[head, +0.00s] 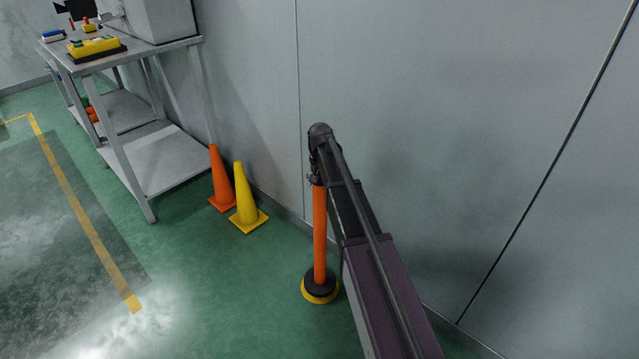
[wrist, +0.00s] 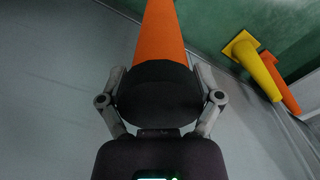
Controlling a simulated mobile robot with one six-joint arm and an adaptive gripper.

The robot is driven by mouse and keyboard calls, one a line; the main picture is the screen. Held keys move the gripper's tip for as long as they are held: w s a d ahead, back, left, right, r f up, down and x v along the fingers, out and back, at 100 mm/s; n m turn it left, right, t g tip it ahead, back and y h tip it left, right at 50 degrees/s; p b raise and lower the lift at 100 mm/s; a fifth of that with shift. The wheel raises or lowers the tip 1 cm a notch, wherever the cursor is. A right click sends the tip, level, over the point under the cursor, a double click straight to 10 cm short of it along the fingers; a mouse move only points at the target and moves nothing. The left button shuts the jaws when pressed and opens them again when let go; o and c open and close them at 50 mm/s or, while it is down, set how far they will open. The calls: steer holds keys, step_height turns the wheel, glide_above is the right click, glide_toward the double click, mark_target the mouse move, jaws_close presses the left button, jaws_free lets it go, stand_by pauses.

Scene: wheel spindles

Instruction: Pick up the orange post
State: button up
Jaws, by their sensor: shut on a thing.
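The orange post (head: 320,236) stands upright on a round black and yellow base (head: 320,289) on the green floor, close to the grey wall. My gripper (head: 316,180) is at the top of the post, at the end of my arm. In the wrist view the orange post (wrist: 164,35) runs away from the black cap (wrist: 158,88), which sits between the two grey fingers of my gripper (wrist: 160,85). The fingers press on the cap from both sides. The base is out of the wrist view.
An orange cone (head: 220,180) and a yellow cone (head: 245,198) stand on the floor left of the post. A grey metal table (head: 165,155) with items on top stands behind them. The wall (head: 450,120) is close behind the post. Open floor (head: 215,285) lies to the left.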

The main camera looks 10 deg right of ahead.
steer(key=s+a+r+p, duration=0.1)
steer(key=s, duration=1.4)
steer(key=shift+s+a+r, duration=0.25)
steer(key=shift+s, duration=0.05)
steer(key=shift+r+p, duration=0.15)
steer(key=shift+p, duration=0.15)
